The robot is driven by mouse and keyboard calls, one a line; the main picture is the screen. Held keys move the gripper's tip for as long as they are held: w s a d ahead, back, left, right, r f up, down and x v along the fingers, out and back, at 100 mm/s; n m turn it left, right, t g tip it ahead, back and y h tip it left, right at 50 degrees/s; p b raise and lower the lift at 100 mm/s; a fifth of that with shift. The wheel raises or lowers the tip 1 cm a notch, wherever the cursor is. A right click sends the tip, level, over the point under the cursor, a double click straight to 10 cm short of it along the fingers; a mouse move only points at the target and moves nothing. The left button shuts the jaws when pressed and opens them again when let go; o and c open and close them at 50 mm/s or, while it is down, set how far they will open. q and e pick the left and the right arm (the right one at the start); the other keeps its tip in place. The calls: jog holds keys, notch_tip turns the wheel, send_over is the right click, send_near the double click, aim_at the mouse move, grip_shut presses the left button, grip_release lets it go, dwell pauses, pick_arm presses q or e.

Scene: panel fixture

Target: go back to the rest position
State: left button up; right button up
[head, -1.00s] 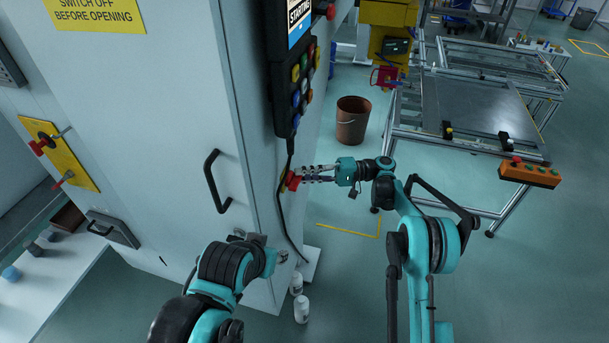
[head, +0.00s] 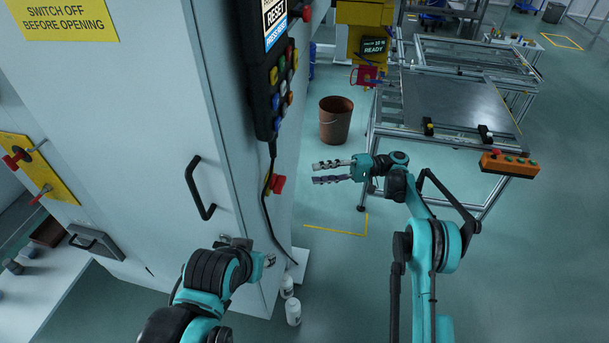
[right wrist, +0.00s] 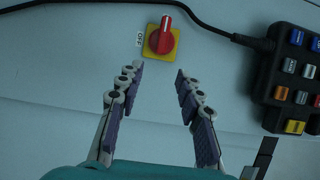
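My right gripper (head: 318,172) is open and empty, in the air to the right of the cabinet's side face. In the right wrist view its two fingers (right wrist: 159,72) stand apart with nothing between them. A red rotary switch (head: 277,184) on a yellow plate sits on the cabinet side, apart from the fingertips. In the right wrist view the switch (right wrist: 161,38) lies beyond the fingertips, with a label reading OFF beside it. My left arm reaches in low in front of the cabinet; its gripper is mostly hidden behind its own wrist.
The cabinet (head: 130,130) has a black handle (head: 198,188). A button pendant (head: 277,85) hangs on its side with a cable. A brown bucket (head: 335,120), a metal-framed table (head: 450,110) and an orange button box (head: 508,164) stand right. White bottles (head: 293,312) stand on the floor.

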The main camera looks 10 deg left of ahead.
jog(key=shift+v, duration=0.9)
notch_tip(320, 180, up, 8)
jog(key=s+m+t+h, duration=0.3)
jog(key=t, duration=0.2)
jog(key=s+d+r+m+t+h, duration=0.2)
jog(key=s+d+t+h, duration=0.1)
jog(key=s+d+h, duration=0.4)
jog(key=s+d+f+t+h, duration=0.2)
jog(key=s+d+f+h, duration=0.1)
jog(key=s+d, duration=0.5)
jog(key=s+d+f+n+t+h, duration=0.1)
jog(key=s+d+f+t+h, duration=0.2)
jog(key=s+d, duration=0.5)
jog(key=s+f, duration=0.1)
jog(key=s, duration=0.6)
jog(key=shift+d+t+h, duration=0.25)
jog(key=shift+t+h, duration=0.05)
jog(key=shift+h, duration=0.1)
